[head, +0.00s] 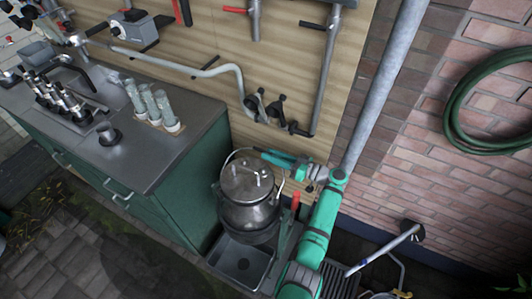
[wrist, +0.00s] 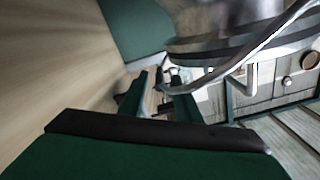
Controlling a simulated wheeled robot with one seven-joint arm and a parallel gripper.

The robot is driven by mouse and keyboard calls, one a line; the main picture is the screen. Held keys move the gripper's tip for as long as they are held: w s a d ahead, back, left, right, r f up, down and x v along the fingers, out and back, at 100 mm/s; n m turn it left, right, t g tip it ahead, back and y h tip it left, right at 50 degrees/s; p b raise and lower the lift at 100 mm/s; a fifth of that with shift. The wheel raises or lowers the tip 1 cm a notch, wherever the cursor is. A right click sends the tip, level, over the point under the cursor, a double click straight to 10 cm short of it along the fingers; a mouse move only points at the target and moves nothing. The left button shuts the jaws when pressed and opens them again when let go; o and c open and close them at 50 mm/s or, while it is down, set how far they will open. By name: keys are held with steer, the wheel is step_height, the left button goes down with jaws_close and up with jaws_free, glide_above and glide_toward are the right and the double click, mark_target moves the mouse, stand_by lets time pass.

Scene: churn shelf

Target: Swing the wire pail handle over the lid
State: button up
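The pail (head: 250,212) is a dark metal can with a domed lid (head: 246,180), upright above the sink at the foot of the green cabinet. Its wire handle (head: 227,160) stands up in a loop beside and above the lid, on the wall side. In the wrist view the handle (wrist: 255,55) runs down from the upper right to my fingertips. My gripper (head: 268,155) is behind the lid, by the wooden wall, its fingers pointing left. In the wrist view my gripper (wrist: 168,80) shows a gap between its fingers, with the wire at the right finger. Contact is unclear.
Pipes and valve knobs (head: 265,108) stick out from the wooden wall above my gripper. A slanted grey pipe (head: 385,85) rises beside my arm. The sink (head: 242,262) lies below the pail.

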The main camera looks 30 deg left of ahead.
steer(key=shift+a, duration=1.35)
steer(key=shift+s, duration=0.1)
jaws_close()
